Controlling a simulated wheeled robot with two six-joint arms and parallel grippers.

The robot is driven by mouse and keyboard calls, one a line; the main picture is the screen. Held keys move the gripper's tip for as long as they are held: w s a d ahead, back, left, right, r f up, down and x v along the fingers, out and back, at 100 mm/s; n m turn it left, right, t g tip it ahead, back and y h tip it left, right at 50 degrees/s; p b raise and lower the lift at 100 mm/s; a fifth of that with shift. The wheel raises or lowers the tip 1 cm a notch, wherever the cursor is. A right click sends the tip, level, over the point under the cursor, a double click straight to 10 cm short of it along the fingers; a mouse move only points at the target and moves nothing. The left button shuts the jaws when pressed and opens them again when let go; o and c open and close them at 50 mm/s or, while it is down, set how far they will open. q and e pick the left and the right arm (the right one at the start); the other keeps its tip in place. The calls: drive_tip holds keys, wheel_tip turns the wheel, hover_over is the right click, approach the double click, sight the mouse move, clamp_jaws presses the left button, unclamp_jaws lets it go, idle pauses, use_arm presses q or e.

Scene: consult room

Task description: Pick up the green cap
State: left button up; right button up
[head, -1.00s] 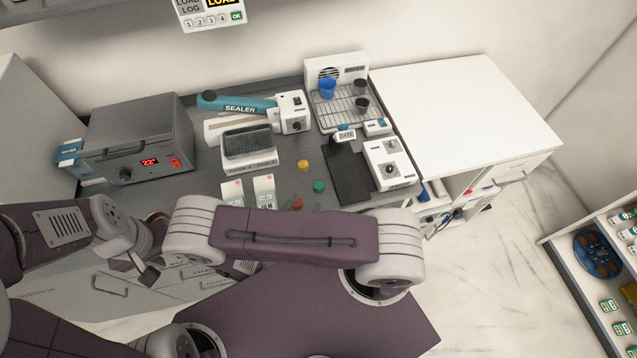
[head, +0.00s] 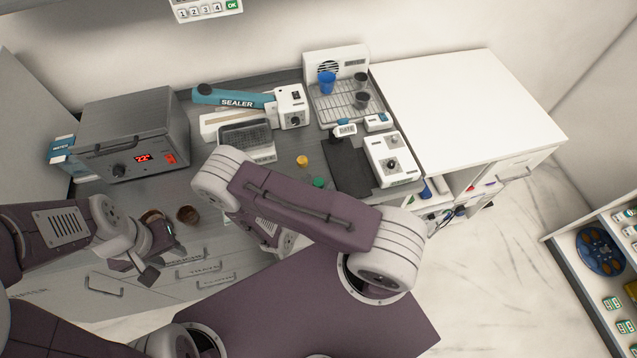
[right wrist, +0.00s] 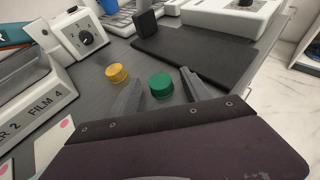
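The green cap (head: 318,182) stands on the dark counter near its front edge, partly covered by my right arm in the head view. In the right wrist view the green cap (right wrist: 161,86) is between and slightly beyond the fingers of my right gripper (right wrist: 160,92). These fingers are apart and no grip on the cap shows. In the head view my right gripper's fingers are hidden behind its arm. My left gripper (head: 155,252) is low at the left, in front of the drawers and away from the cap; its fingers are too small to read.
A yellow cap (right wrist: 117,73) stands just left of the green one. A black mat (head: 350,166) lies to the right, beside a white device (head: 391,160). A sealer (head: 235,98) and a rack (head: 338,104) with cups stand behind. A brown round object (head: 188,215) is near my left gripper.

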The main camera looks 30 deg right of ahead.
clamp_jaws()
drive_tip(key=shift+r, duration=0.1)
